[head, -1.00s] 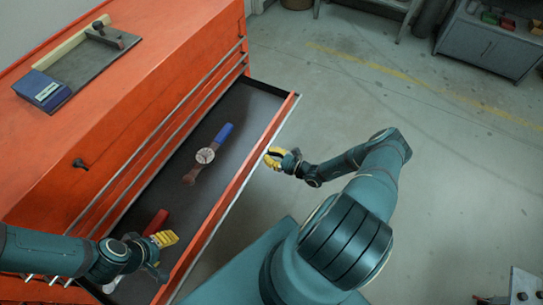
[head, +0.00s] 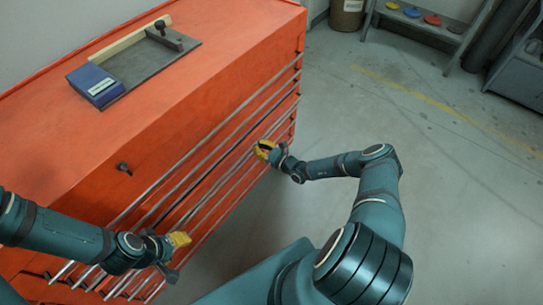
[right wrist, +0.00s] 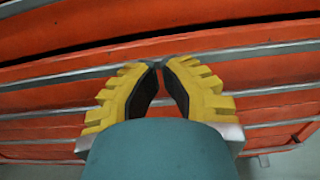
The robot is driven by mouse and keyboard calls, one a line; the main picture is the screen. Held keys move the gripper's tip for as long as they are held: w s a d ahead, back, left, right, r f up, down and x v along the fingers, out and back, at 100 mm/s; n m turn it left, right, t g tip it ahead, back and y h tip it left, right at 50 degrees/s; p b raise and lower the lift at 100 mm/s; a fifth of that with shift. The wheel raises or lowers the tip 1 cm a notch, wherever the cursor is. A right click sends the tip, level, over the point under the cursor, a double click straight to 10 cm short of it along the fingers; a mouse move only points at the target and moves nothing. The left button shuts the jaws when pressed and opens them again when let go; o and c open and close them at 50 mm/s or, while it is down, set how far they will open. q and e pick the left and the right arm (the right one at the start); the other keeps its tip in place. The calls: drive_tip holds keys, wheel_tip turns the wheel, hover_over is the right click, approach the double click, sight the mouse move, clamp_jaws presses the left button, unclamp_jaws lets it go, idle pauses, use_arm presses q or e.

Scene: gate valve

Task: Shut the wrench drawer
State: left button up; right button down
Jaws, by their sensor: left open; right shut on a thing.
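The wrench drawer (head: 228,176) sits in the front of the orange tool cabinet (head: 165,110). Its inside and the tools in it no longer show. The front looks about level with the other drawers in the head view. In the right wrist view a dark line runs above the drawer's grey handle rail (right wrist: 70,75); I cannot tell if a small gap is left. My right gripper (head: 264,150) is shut on the rail, its yellow fingertips (right wrist: 158,66) almost meeting there. My left gripper (head: 180,241) is open in front of the cabinet's near end, apparently holding nothing.
On the cabinet top lie a grey plate (head: 150,65) with a blue box (head: 95,86) and a wooden strip. The floor (head: 440,170) right of the cabinet is clear. A shelf (head: 420,20) stands far back.

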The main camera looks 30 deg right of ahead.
drive_tip(key=shift+x, duration=1.15)
use_arm(q)
drive_tip(key=shift+f, duration=0.35)
use_arm(e)
drive_tip(key=shift+w+r, duration=0.1)
drive_tip(key=shift+w, duration=0.05)
drive_tip(key=shift+w, duration=0.1)
